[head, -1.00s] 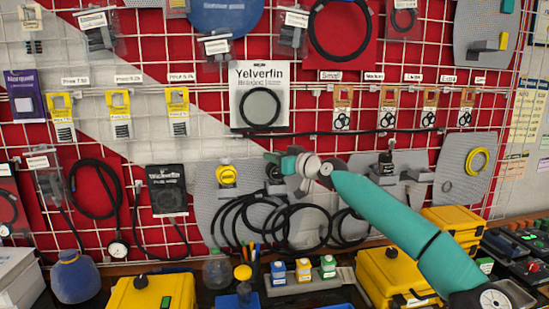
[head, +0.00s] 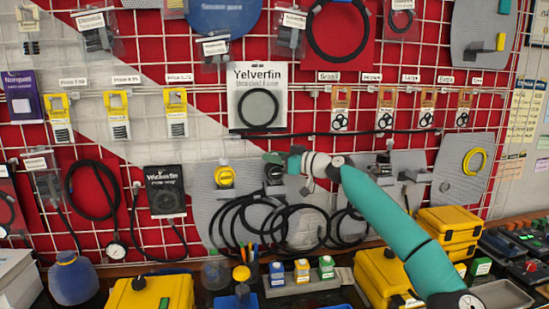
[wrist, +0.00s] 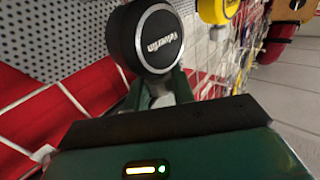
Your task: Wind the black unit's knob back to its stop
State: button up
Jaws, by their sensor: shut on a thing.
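The black unit (head: 274,174) hangs on a grey perforated panel at the middle of the wall and is partly covered by my gripper. My gripper (head: 272,158) reaches in from the right, at the knob. The far side of the grip is hidden.
A yellow-topped unit (head: 225,176) hangs close to the left, and its yellow part shows in the wrist view (wrist: 215,10). Black hose coils (head: 300,228) hang just below. Yellow cases (head: 383,272) and small bottles (head: 302,270) stand on the bench.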

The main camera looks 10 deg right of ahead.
jog(key=o, duration=1)
jog(key=shift+d, duration=0.1)
jog(key=v, duration=1.3)
jog(key=shift+s+d, duration=0.2)
jog(key=shift+s, duration=0.1)
